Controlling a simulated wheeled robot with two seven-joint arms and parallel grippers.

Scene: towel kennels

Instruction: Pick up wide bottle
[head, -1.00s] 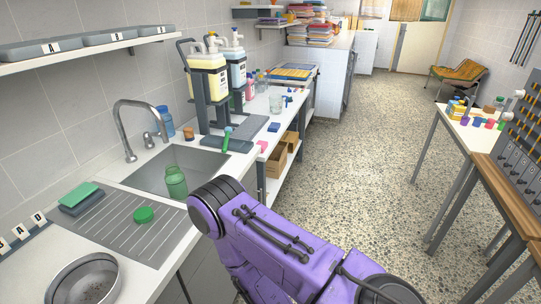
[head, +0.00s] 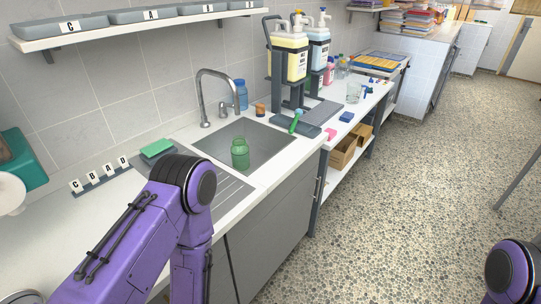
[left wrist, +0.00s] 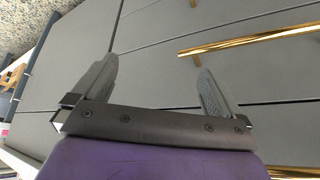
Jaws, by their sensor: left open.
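A squat, wide green bottle (head: 240,154) stands upright in the sink (head: 270,143), with nothing touching it. A blue bottle (head: 241,95) stands behind the sink, near the tap. My left arm crosses the front of the counter and hides part of the drainboard; its gripper is hidden in the head view. In the left wrist view my left gripper (left wrist: 155,75) is open and empty, with grey cabinet fronts and a gold handle beyond its fingers. Only part of my right arm shows at the lower right edge of the head view; its gripper is not visible.
The tap (head: 211,95) curves over the sink's back edge. A green sponge (head: 157,148) lies behind my left arm. Dispenser jugs (head: 289,52) stand right of the sink. A shelf (head: 140,31) with grey trays hangs above. The speckled floor (head: 400,190) at right is clear.

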